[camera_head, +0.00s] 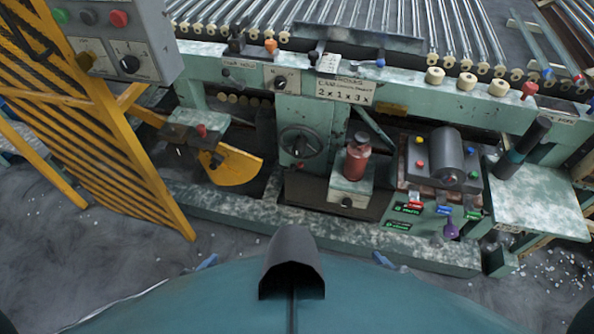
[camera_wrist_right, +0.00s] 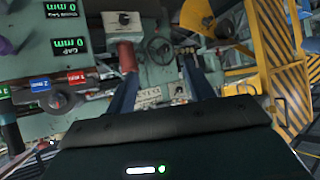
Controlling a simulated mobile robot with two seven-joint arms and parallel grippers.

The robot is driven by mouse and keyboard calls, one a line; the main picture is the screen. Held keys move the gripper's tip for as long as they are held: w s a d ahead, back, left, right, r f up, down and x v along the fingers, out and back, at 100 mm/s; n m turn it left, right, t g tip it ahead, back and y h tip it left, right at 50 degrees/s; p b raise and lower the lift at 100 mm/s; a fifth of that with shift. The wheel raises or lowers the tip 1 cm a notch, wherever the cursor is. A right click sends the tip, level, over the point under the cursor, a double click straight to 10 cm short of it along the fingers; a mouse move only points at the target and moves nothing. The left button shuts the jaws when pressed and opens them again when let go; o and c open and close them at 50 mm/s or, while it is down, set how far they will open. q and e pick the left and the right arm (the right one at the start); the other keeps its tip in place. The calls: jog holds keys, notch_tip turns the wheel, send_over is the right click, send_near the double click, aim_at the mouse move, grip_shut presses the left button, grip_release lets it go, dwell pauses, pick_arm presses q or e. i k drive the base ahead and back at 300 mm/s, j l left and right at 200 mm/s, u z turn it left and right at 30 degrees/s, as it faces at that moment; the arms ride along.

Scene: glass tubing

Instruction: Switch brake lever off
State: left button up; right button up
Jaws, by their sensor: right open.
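No part is clearly labelled as the brake lever, so I cannot tell which one it is. One candidate is a thick black handle (camera_head: 524,139) tilted up at the machine's right end. Another is a yellow curved plate (camera_head: 237,168) with a small arm at the left; this plate also shows in the wrist view (camera_wrist_right: 197,18). My right gripper (camera_wrist_right: 160,70) shows its two dark blue fingers spread apart in the upside-down wrist view, with nothing between them. It points towards the machine front. My left gripper is not in view.
A red cylinder (camera_head: 356,163) stands on a block near the handwheel (camera_head: 301,141). A panel with displays and coloured switches (camera_head: 414,206) is right of it. A yellow fence (camera_head: 95,130) and grey control box (camera_head: 125,40) stand left. Floor at the left front is clear.

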aim_at(292, 168)
jog(key=j+u, duration=0.25)
jog(key=j, duration=0.5)
jog(key=j+u, duration=0.25)
jog(key=j, duration=0.5)
jog(key=k, duration=0.05)
